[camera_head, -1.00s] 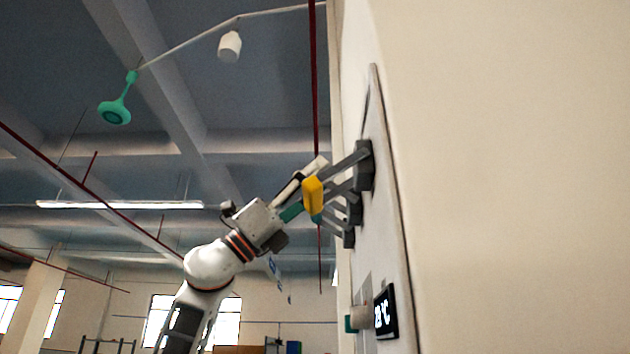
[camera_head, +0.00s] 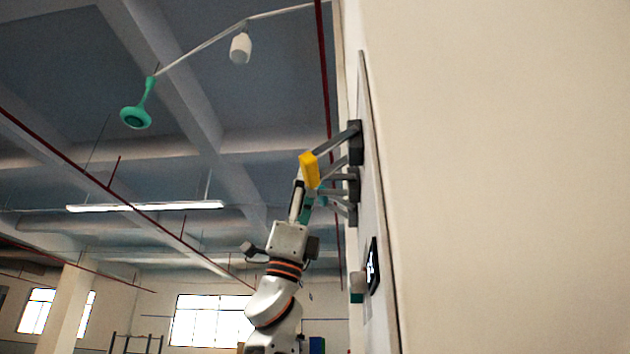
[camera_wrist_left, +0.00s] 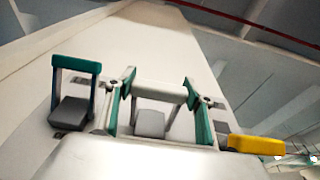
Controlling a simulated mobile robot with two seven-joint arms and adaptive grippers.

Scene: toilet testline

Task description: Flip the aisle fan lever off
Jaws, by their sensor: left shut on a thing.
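Several levers on dark bases stick out from the wall panel (camera_head: 366,110). The nearest has a yellow handle (camera_head: 309,170), at the right in the left wrist view (camera_wrist_left: 256,145). A teal-handled lever (camera_wrist_left: 76,65) stands at the left of the wrist view. Between them is a white-handled lever (camera_wrist_left: 160,91) with a grey base. My left gripper (camera_wrist_left: 160,105) has its green fingers at the two ends of the white handle and is shut on it. In the head view my left gripper (camera_head: 304,203) is partly hidden behind the yellow handle. I cannot read which lever is the aisle fan's.
Below the levers, a dark display (camera_head: 372,266) and a pale knob with a green part (camera_head: 357,284) stick out from the wall. A green hanging fixture (camera_head: 136,117) and a white one (camera_head: 240,48) are overhead. Open room lies left of the panel.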

